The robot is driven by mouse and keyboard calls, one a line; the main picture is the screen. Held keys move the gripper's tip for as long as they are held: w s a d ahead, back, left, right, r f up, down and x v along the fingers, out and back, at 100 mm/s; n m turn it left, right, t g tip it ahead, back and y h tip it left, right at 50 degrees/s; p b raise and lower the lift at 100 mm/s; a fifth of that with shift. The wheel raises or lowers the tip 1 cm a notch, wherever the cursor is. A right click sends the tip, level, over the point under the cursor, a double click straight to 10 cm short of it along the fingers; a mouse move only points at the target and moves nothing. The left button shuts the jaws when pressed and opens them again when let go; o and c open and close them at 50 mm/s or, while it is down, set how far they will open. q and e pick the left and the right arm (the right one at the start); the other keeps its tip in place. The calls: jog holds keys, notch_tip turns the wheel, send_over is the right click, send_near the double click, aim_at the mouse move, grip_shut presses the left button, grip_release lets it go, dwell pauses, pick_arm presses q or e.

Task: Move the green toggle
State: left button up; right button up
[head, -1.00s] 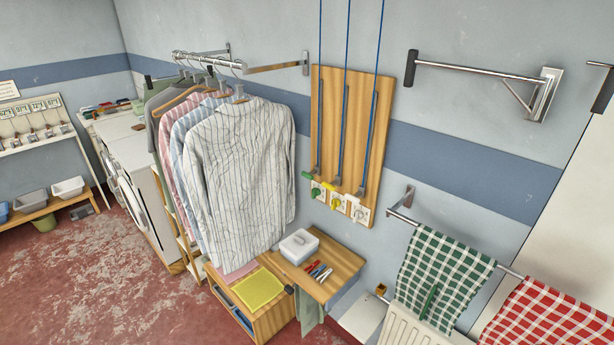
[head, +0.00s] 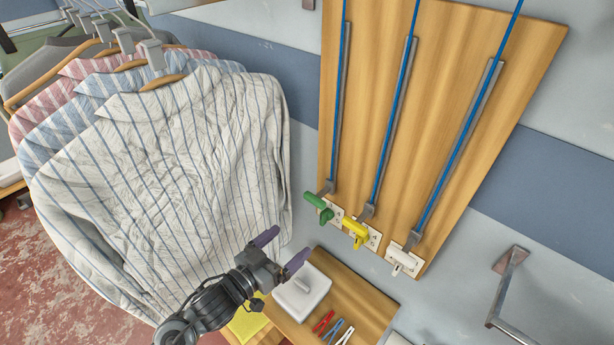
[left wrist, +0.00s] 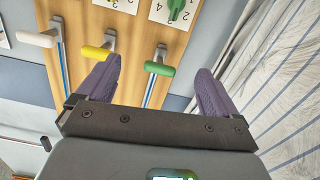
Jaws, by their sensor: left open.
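The green toggle (head: 316,201) is the leftmost of three coloured handles at the lower end of a wooden wall board (head: 440,75). A second green part sits just below it on a numbered plate. In the left wrist view the green handle (left wrist: 160,68) shows between the fingertips; the distance to it is hard to judge. My left gripper (head: 282,248) is open and empty, below and left of the green toggle in the head view, apart from it. My right gripper is not in view.
A yellow toggle (head: 355,230) and a white toggle (head: 403,260) are close to the right. Hanging striped shirts (head: 180,170) are just left of my gripper. Below are a wooden shelf (head: 365,297), a white box (head: 302,292) and clothes pegs (head: 338,328).

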aim_at(312, 202)
pick_arm(q)
jog(key=shift+m+t+h, duration=0.3)
jog(key=shift+m, duration=0.3)
jog(key=w+d+r, duration=0.1)
jog(key=w+d, duration=0.1)
jog(key=w, duration=0.1)
jog(key=w+d+r+p, duration=0.1)
jog(key=w+r, duration=0.1)
jog(key=w, duration=0.1)
jog(key=w+d+r, duration=0.1)
jog(key=w+d, duration=0.1)
jog(key=w, duration=0.1)
jog(key=shift+w+d+r, duration=0.2)
jog(key=shift+d+r, duration=0.05)
jog(key=shift+d, duration=0.1)
jog(key=shift+w+d+p, duration=0.3)
jog(key=shift+w+d, duration=0.05)
jog(key=shift+w, duration=0.1)
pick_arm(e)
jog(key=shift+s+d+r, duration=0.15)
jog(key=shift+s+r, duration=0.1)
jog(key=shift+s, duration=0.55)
